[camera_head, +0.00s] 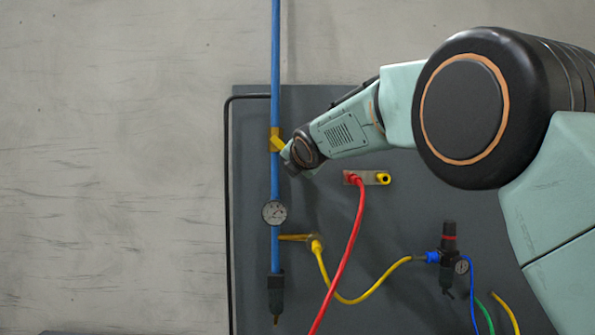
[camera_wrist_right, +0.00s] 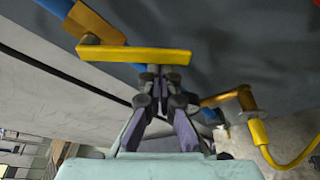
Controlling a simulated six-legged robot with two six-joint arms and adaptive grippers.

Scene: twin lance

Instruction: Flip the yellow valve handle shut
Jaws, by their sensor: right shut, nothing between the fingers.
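The yellow valve handle (camera_wrist_right: 135,54) is a flat bar with a bent end, joined to a brass valve body (camera_wrist_right: 98,22) on the blue pipe (camera_wrist_right: 130,12). In the wrist view it lies crosswise just beyond my right gripper's fingertips. In the head view the yellow valve handle (camera_head: 278,142) sits on the upper part of the blue pipe, partly behind my right wrist. My right gripper (camera_wrist_right: 156,72) is shut and empty, its fingertips close to the bar near its middle. I cannot tell whether they touch it. My left gripper is out of view.
Lower on the grey panel (camera_head: 350,240) are a gauge (camera_head: 274,212), a yellow-brass branch fitting (camera_head: 295,238) with a yellow hose (camera_head: 366,297), and a red hose (camera_head: 350,245) at a small plate. A black regulator (camera_head: 447,255) stands at right. The wall left of the panel is clear.

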